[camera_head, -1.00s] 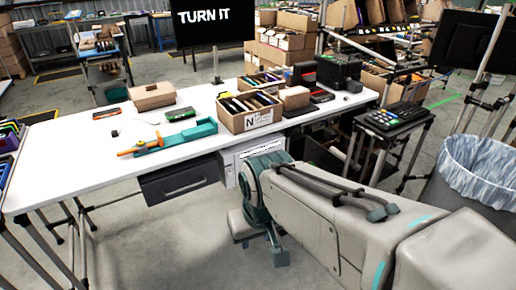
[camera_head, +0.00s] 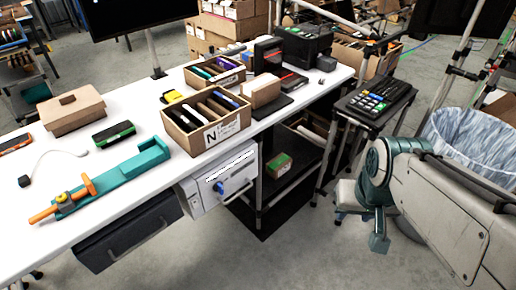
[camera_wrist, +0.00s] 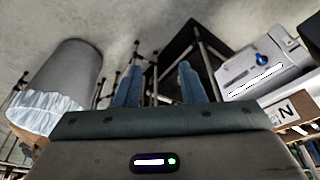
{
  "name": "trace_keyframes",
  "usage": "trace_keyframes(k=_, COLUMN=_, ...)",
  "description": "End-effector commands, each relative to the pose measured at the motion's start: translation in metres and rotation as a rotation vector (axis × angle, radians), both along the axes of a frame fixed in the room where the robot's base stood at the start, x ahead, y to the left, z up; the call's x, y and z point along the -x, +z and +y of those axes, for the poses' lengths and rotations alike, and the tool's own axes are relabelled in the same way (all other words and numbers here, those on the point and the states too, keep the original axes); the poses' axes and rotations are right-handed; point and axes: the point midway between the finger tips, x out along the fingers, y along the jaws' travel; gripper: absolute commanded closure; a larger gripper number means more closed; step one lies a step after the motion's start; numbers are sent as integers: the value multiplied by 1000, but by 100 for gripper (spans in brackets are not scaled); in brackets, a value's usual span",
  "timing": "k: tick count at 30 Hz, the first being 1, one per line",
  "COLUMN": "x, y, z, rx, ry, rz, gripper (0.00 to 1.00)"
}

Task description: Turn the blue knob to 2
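The blue knob (camera_head: 222,188) is on the front of a white box (camera_head: 200,200) mounted under the table's edge, below a white strip. Numbers at the knob are too small to read, so its setting cannot be told. The wrist view, which is upside down, shows the knob (camera_wrist: 261,60) and the white box (camera_wrist: 285,78) at upper right. My gripper (camera_wrist: 158,80) is open and empty, with two blue fingers apart. It is away from the knob, which lies right of the fingers in the wrist view. In the head view my arm is at right, clear of the box.
The white table (camera_head: 150,205) carries cartons, a teal tool (camera_head: 120,178) and a box marked N (camera_head: 205,125). A dark drawer (camera_head: 125,232) hangs left of the white box. A stand with a keypad (camera_head: 372,100) and a lined bin (camera_head: 475,145) are at right. Floor before the box is open.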

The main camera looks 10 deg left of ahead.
Motion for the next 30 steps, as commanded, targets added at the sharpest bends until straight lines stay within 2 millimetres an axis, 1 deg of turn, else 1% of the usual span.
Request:
trace_keyframes(k=1, x=-7, y=-16, z=3, rx=9, ry=21, rz=-19, gripper=64)
trace_keyframes(k=2, x=-13, y=-23, z=5, rx=16, ry=34, rz=-39, gripper=64)
trace_keyframes(k=5, x=-41, y=-54, z=7, rx=43, ry=66, rz=-127, gripper=64)
trace_keyframes(k=6, x=-54, y=-68, z=8, rx=53, ry=82, rz=-171, gripper=64)
trace_keyframes(k=9, x=-87, y=-100, z=13, rx=71, ry=125, rz=-289, gripper=64)
trace_keyframes(k=11, x=-105, y=-117, z=18, rx=76, ry=159, rz=-359, gripper=64)
trace_keyframes(k=12, x=-117, y=-128, z=24, rx=75, ry=185, rz=-407, gripper=64)
trace_keyframes(k=14, x=-133, y=-145, z=34, rx=69, ry=227, rz=-477, gripper=64)
trace_keyframes(k=15, x=-143, y=-156, z=42, rx=61, ry=254, rz=-522, gripper=64)
trace_keyframes(k=17, x=-156, y=-172, z=56, rx=43, ry=301, rz=-591, gripper=64)
trace_keyframes(k=18, x=-164, y=-182, z=66, rx=28, ry=332, rz=-636, gripper=64)
trace_keyframes(k=20, x=-174, y=-198, z=82, rx=-1, ry=380, rz=-702, gripper=64)
trace_keyframes(k=21, x=-179, y=-208, z=93, rx=-24, ry=412, rz=-746, gripper=64)
trace_keyframes(k=23, x=-185, y=-224, z=111, rx=-64, ry=460, rz=-809, gripper=64)
trace_keyframes(k=24, x=-188, y=-234, z=124, rx=-95, ry=493, rz=-850, gripper=64)
trace_keyframes(k=27, x=-191, y=-258, z=154, rx=-184, ry=568, rz=-948, gripper=64)
trace_keyframes(k=30, x=-188, y=-279, z=182, rx=-285, ry=634, rz=-1036, gripper=64)
